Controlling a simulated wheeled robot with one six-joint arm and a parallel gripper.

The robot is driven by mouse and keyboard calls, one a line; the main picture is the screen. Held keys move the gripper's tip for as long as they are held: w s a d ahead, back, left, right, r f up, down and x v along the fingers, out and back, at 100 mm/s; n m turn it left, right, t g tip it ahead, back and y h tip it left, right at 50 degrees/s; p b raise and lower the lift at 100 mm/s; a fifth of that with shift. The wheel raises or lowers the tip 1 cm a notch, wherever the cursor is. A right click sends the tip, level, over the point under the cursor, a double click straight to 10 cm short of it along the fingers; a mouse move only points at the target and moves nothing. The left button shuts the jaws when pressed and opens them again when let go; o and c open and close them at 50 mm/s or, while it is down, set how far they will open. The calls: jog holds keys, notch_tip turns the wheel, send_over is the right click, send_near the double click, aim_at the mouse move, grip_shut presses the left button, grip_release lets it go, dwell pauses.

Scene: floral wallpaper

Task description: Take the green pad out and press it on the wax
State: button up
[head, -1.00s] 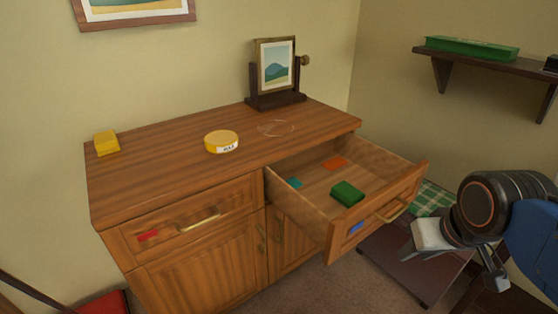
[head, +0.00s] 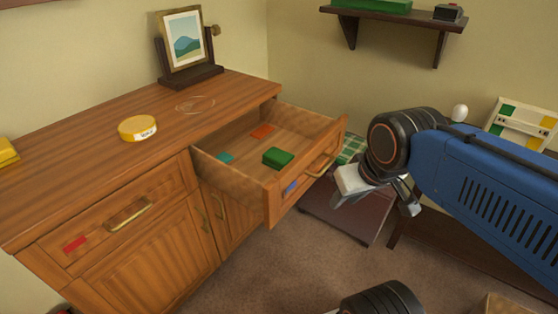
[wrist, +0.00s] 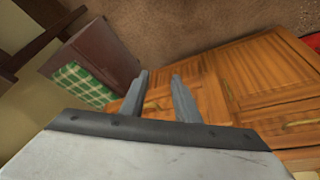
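The green pad (head: 278,158) lies in the pulled-out drawer (head: 240,178) of the wooden dresser, near its front panel. The wax looks like a round yellow tin (head: 138,128) with a white label, on the dresser top. My gripper (head: 345,197) hangs in the air to the right of the drawer, apart from the pad and the tin. In the wrist view the two grey fingers (wrist: 160,78) stand apart with nothing between them. The pad and tin cannot be made out there.
A faint ring (head: 195,105) marks the dresser top. A framed picture (head: 186,42) stands at the back. A low dark table (head: 345,210) with green checked cloth (head: 350,150) is beyond the drawer.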

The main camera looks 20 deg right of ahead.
jog(key=o, duration=0.9)
jog(key=shift+w+r, duration=0.15)
jog(key=shift+w, duration=0.05)
jog(key=o, duration=0.9)
jog(key=w+r+n, duration=0.1)
jog(key=w+n, duration=0.1)
jog(key=shift+w+a+r+n+g, duration=0.15)
jog(key=shift+w+r+n+g, duration=0.15)
jog(key=shift+r, duration=0.1)
jog(key=w+a+r+n+g, duration=0.2)
jog(key=w+r+n, duration=0.3)
jog(key=w+n, duration=0.6)
jog(key=n+g, duration=0.2)
jog(key=n, duration=1)
send_over(278, 154)
jog(key=f, duration=0.8)
jog(key=d+f, duration=0.1)
jog(key=f, duration=0.3)
jog(key=shift+s, duration=0.15)
jog(key=shift+a+f, duration=0.25)
jog(key=shift+f, duration=1.1)
jog(key=shift+a+f, duration=0.2)
jog(key=shift+f, duration=1.1)
